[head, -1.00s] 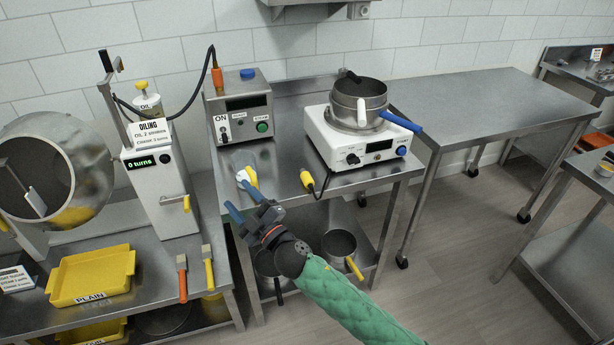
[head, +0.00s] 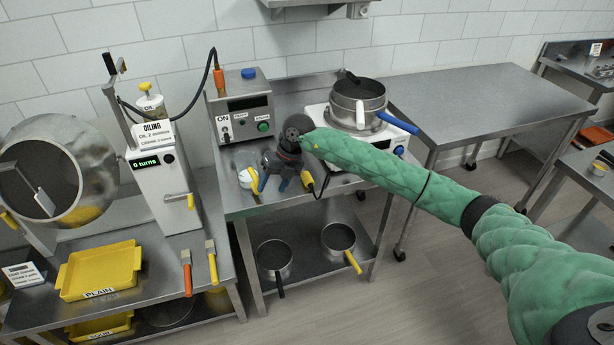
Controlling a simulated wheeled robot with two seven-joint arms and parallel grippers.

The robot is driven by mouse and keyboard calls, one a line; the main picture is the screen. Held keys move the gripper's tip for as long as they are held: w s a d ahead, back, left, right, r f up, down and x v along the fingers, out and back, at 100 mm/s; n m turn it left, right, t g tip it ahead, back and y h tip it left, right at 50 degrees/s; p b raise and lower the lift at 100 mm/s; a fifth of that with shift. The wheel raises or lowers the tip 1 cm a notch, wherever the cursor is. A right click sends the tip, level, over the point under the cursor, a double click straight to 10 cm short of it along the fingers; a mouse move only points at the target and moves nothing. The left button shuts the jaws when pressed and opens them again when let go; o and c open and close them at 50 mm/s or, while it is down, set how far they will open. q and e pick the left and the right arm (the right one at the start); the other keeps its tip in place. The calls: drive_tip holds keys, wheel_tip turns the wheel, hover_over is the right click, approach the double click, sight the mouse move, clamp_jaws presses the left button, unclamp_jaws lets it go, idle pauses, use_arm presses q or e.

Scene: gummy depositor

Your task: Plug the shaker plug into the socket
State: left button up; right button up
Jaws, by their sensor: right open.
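My right gripper (head: 284,182) is open and points down over the front of the middle steel table (head: 235,205). A yellow plug (head: 307,181) on a black cable lies at its right side; I cannot tell whether a finger touches it. The cable runs toward the white shaker unit (head: 318,115), which is partly hidden behind my right arm and carries a metal pan (head: 358,97). The grey control box (head: 240,108) stands at the back left, with an ON switch, a green button and an orange connector (head: 218,78) on top. I cannot make out which opening is the socket. My left gripper is not in view.
A white round item with a yellow part (head: 247,178) lies just left of my right gripper. The pan's blue handle (head: 398,122) juts out right. The oiling machine (head: 160,180) and yellow tray (head: 100,270) stand left. The right table (head: 480,100) is bare.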

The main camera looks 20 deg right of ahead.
sight(309, 178)
drive_tip(key=w+d+r+h, duration=0.1)
drive_tip(key=d, duration=0.2)
drive_tip(key=w+d+r+m+h, duration=0.1)
drive_tip(key=d+h, duration=0.1)
drive_tip(key=d, duration=0.2)
drive_tip(key=w+d+r+h, duration=0.1)
drive_tip(key=d, duration=0.3)
drive_tip(key=shift+w+d+r+h+p, duration=0.25)
drive_tip(key=shift+w+h+p, duration=0.1)
drive_tip(key=shift+h, duration=0.05)
drive_tip(key=shift+d+f, duration=0.1)
drive_tip(key=shift+d, duration=0.15)
drive_tip(key=shift+f+p, duration=0.6)
drive_tip(key=shift+f, duration=0.5)
drive_tip(key=shift+f+p, duration=0.2)
drive_tip(key=shift+p, duration=0.15)
wheel_tip(309, 178, down, 4)
drive_tip(key=p, duration=0.2)
drive_tip(key=shift+a+r+p, duration=0.1)
drive_tip(key=shift+r+p, duration=0.15)
drive_tip(key=shift+p, duration=0.1)
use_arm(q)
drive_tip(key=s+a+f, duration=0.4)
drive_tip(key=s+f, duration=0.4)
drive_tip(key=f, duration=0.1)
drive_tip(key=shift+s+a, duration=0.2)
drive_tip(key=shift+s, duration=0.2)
use_arm(e)
drive_tip(key=shift+f, duration=0.65)
